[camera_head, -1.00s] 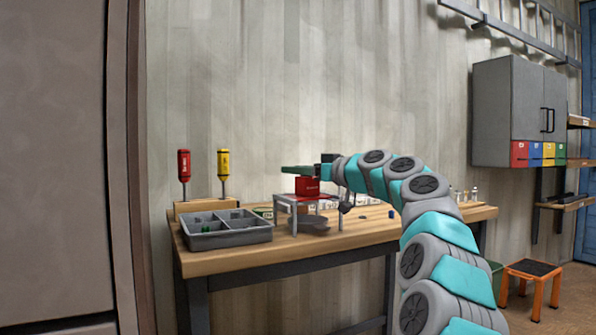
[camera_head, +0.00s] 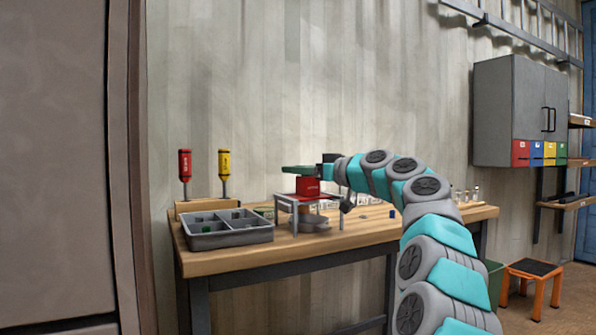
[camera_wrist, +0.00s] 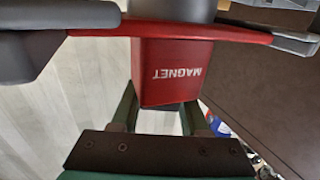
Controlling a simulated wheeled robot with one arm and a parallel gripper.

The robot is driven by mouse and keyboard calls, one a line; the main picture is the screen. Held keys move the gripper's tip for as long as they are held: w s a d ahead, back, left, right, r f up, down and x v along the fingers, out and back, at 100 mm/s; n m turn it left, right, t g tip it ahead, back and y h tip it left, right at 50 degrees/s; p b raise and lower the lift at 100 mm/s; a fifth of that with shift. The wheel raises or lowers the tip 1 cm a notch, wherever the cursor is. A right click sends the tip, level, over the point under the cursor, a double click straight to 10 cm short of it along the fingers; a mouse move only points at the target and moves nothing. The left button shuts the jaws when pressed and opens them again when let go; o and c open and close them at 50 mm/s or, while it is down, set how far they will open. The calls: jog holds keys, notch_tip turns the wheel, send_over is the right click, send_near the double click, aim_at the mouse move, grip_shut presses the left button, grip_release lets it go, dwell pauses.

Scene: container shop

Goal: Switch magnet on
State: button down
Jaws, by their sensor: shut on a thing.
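The red magnet block (camera_head: 307,187) sits on a small stand (camera_head: 281,200) with a red top and grey legs, on the workbench. In the wrist view the block (camera_wrist: 170,85) appears upside down with the word MAGNET on its face. My gripper (camera_head: 298,169) reaches in from the right, with its dark green part just above the block. In the wrist view its green fingers (camera_wrist: 157,112) are on either side of the block's upper end, shut on it. A grey round part (camera_wrist: 175,9) shows below the stand's top. The fingers' contact faces are hidden.
A grey divided tray (camera_head: 229,241) lies at the bench's left. Red (camera_head: 184,165) and yellow (camera_head: 224,163) screwdrivers stand in a wooden holder (camera_head: 202,205) behind it. Small bottles (camera_head: 466,194) stand at the right end. My arm covers part of the bench (camera_head: 365,234).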

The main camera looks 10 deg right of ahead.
dwell(0.7)
jog(key=shift+c, duration=2)
grip_release()
jog(key=b+v, duration=0.1)
jog(key=v, duration=0.6)
jog(key=shift+s+d, duration=0.25)
jog(key=shift+s, duration=0.05)
